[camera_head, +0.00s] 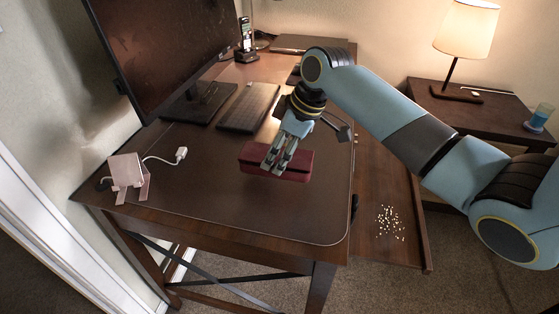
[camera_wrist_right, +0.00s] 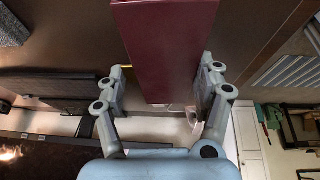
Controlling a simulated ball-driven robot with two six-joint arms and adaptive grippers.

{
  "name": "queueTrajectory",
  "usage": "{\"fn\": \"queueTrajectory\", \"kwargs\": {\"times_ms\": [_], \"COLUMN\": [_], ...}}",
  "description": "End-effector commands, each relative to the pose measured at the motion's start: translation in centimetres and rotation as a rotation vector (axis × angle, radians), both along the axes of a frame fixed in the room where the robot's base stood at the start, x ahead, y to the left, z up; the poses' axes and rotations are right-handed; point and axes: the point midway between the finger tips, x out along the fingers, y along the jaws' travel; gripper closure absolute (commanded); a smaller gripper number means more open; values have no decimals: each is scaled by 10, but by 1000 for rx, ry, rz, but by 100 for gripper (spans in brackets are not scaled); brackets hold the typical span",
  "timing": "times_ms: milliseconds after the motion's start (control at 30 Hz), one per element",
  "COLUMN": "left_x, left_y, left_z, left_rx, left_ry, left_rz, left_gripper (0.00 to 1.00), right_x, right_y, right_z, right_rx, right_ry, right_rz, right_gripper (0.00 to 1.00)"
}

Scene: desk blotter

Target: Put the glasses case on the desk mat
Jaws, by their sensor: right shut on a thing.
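The dark red glasses case (camera_head: 300,166) is over the right part of the brown desk mat (camera_head: 215,205), whose thin pale edge shows along the front. I cannot tell whether the case touches the mat or hangs just above it. My right gripper (camera_head: 276,164) reaches down onto the case and hides its middle. In the right wrist view the case (camera_wrist_right: 165,45) sits between the two fingers of the right gripper (camera_wrist_right: 166,88), which is shut on it. My left gripper is not in view.
A keyboard (camera_head: 249,107) and a monitor (camera_head: 165,45) stand behind. A pink stand (camera_head: 127,172) with a white cable plug (camera_head: 181,154) is at the left. A phone (camera_head: 246,42) stands at the back. The mat's front middle is clear.

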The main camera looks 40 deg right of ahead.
Motion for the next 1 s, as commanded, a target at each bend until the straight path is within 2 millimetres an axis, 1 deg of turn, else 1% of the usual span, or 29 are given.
{"fn": "queueTrajectory", "kwargs": {"times_ms": [33,100,167,233,267,500,533,600,700,1000], "left_x": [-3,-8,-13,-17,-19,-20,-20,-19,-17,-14], "left_y": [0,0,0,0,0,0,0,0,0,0], "left_z": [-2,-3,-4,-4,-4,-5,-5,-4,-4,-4], "left_rx": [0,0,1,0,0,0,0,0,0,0], "left_ry": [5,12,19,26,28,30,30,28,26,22], "left_rz": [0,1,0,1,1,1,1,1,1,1], "left_gripper": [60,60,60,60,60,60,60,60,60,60], "right_x": [-1,-2,-1,-1,-1,-1,-1,-1,-1,-1], "right_y": [0,0,0,0,0,0,0,0,0,0], "right_z": [-9,-21,-29,-31,-31,-33,-32,-32,-32,-30], "right_rx": [1,1,1,0,-1,0,0,0,0,0], "right_ry": [5,5,3,1,1,1,1,1,1,1], "right_rz": [-1,-2,-1,0,0,-1,-1,-1,-1,-1], "right_gripper": [76,76,76,76,83,83,27,18,7,7]}}
